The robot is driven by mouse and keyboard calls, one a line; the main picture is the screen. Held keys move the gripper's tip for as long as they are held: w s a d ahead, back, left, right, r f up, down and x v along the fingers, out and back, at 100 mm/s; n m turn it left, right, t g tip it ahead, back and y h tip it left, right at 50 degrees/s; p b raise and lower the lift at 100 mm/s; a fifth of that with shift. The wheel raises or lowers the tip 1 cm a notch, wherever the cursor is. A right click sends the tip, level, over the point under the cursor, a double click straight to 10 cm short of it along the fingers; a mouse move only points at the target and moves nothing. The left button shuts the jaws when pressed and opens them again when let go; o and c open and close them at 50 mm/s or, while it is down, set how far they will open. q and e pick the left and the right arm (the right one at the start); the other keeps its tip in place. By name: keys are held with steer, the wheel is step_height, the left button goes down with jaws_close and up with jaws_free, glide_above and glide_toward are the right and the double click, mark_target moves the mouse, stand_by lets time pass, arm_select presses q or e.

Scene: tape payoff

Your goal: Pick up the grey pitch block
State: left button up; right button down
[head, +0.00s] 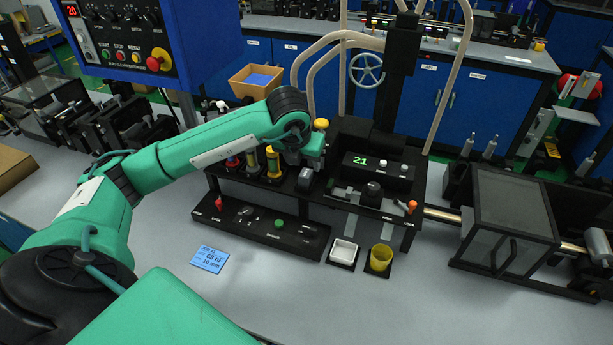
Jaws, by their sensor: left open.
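My left arm comes in from the left and ends over the black bench fixture. My left gripper (308,165) is open and points down at the fixture's left half; its fingertips are small and partly hidden by the wrist. A small grey-and-black block (304,179) shows just below it and looks like the grey pitch block. I cannot tell whether the fingers touch it or are around it. My right gripper is not in view.
The fixture has a green "21" display (362,161) and a front control panel (262,226). A dark guarded unit (512,225) stands right.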

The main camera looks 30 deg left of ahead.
mark_target(306, 172)
arm_select(q)
steer(key=p+x, duration=0.1)
steer(key=x, duration=0.1)
steer(key=p+x, duration=0.1)
steer(key=x, duration=0.1)
steer(key=shift+s+d+f, duration=0.15)
steer(key=shift+s+f, duration=0.05)
steer(key=shift+w+f, duration=0.1)
steer(key=shift+f, duration=0.3)
steer(key=shift+c, duration=0.4)
steer(key=shift+r, duration=0.1)
jaws_close()
